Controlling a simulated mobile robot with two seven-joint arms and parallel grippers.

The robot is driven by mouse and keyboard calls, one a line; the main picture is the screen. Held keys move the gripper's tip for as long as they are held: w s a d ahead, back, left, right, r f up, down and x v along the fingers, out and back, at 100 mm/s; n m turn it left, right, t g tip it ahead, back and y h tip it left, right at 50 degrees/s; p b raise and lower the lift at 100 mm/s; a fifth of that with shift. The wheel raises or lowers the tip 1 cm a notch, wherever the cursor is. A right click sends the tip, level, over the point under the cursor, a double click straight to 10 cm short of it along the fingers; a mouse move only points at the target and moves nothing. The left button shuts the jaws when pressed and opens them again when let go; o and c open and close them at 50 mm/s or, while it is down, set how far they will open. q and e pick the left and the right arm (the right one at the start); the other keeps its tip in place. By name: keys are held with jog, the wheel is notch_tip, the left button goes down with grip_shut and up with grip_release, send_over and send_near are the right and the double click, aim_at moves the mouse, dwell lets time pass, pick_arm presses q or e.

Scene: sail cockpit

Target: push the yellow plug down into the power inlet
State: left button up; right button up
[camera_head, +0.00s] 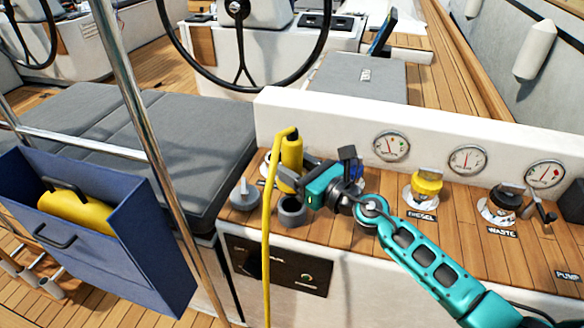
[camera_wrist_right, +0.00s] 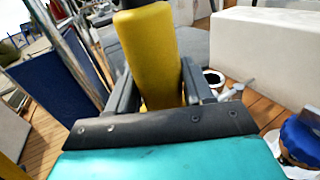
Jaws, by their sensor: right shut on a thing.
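The yellow plug (camera_head: 291,154) stands roughly upright over the left part of the wooden console top. Its yellow cable (camera_head: 267,230) bends over at the top and hangs down the console front. My right gripper (camera_head: 288,178) is shut around the plug's body; the plug also fills the middle of the right wrist view (camera_wrist_right: 152,55). A grey round socket with a dark opening, seemingly the power inlet (camera_head: 292,210), is just in front of the plug in the head view. The plug's lower end is hidden by the gripper, so I cannot tell its height. My left gripper is not in view.
A grey round cap (camera_head: 244,196) is left of the socket. A yellow diesel cap (camera_head: 427,184) and a black waste cap (camera_head: 503,200) stand to the right. A white gauge panel (camera_head: 340,130) rises behind. A steel rail (camera_head: 150,150) and blue box (camera_head: 130,230) are left.

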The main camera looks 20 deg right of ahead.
aim_at(301, 147)
jog(key=shift+r+p, duration=0.35)
jog(key=shift+r, duration=0.6)
jog(key=shift+r+p, duration=0.55)
notch_tip(301, 147, up, 3)
jog(key=p, duration=0.2)
jog(key=shift+p, duration=0.4)
jog(key=shift+f, duration=0.1)
jog(key=shift+d, duration=0.15)
